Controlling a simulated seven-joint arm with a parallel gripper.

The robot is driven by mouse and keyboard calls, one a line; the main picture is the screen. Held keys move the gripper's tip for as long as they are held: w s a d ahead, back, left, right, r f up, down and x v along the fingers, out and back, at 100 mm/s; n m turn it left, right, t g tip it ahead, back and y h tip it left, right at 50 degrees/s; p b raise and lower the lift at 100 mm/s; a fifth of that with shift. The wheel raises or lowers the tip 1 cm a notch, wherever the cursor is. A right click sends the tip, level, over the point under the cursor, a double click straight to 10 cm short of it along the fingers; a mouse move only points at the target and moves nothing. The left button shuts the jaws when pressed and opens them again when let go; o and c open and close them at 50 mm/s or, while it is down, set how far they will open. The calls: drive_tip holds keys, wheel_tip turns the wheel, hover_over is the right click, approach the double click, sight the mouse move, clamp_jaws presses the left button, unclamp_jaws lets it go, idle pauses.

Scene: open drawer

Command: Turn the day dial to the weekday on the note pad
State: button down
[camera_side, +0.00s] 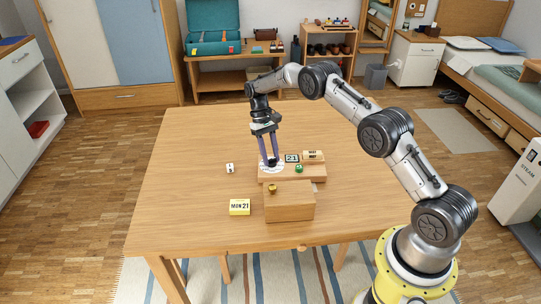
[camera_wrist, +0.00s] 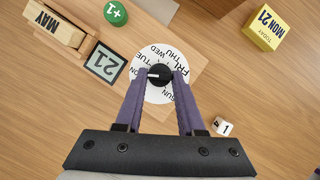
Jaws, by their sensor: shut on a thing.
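The day dial is a white disc (camera_wrist: 150,96) with weekday names around a black knob (camera_wrist: 159,79); it lies on the wooden calendar base. A white pointer mark on the knob points left in the wrist view; the label there is too unclear to read. WED, THU, FRI and SUN show on other parts of the disc. My gripper (camera_side: 269,161) points down at the dial, its purple fingers shut on the knob from both sides. The yellow note pad (camera_side: 239,207) reads MON 21, and in the wrist view the pad (camera_wrist: 269,27) also reads TODAY.
A 21 tile (camera_wrist: 105,62), a MAY block (camera_wrist: 55,27) and a green +1 button (camera_wrist: 115,13) are beside the dial. A small white die (camera_wrist: 224,127) lies on the table. A wooden box (camera_side: 289,205) stands in front. The left tabletop is clear.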

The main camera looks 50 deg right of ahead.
drive_tip(key=c, duration=0.5)
unclamp_jaws()
drive_tip(key=shift+v, duration=6)
drive_tip(key=shift+s+r, duration=0.1)
